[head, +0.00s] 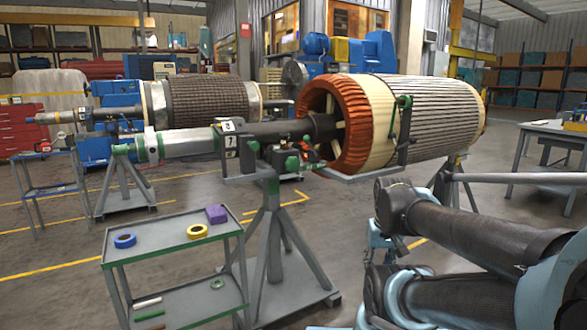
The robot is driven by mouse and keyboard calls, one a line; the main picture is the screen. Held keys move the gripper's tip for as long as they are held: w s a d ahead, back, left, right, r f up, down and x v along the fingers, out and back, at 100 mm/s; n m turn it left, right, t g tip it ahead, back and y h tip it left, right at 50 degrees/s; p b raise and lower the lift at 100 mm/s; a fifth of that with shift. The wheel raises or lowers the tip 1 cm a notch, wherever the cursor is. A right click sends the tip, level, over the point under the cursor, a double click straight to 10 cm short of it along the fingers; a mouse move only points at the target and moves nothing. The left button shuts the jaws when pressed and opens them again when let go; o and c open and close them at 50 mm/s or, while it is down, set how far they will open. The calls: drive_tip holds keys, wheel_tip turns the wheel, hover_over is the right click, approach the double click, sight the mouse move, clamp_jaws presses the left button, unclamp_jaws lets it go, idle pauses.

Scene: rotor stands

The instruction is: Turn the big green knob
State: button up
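A rotor (425,120) with an orange winding end rests on a grey stand (271,235). Several green parts show around its shaft. A rounded green knob (292,163) sits on the stand head below the shaft, and a smaller green knob (253,147) is to its left. A green handle (404,102) stands on the bracket at the rotor's side. I cannot tell for certain which is the big green knob. My arm's dark links fill the lower right, apart from the knobs in the picture. My gripper is not visible.
A two-shelf green and grey cart (180,239) with blue and yellow tape rolls and a purple block stands left of the stand. A second rotor (205,100) is behind. A table (550,130) is at right.

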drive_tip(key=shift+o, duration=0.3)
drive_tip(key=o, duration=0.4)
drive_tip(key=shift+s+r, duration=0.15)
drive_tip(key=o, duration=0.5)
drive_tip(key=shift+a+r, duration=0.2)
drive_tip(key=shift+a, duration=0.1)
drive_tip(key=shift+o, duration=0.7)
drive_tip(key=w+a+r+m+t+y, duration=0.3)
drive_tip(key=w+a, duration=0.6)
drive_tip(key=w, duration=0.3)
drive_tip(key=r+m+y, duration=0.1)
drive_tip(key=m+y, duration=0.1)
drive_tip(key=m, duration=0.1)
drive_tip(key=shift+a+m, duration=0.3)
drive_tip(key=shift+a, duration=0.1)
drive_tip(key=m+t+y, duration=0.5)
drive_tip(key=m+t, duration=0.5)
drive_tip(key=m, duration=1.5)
approach(294, 166)
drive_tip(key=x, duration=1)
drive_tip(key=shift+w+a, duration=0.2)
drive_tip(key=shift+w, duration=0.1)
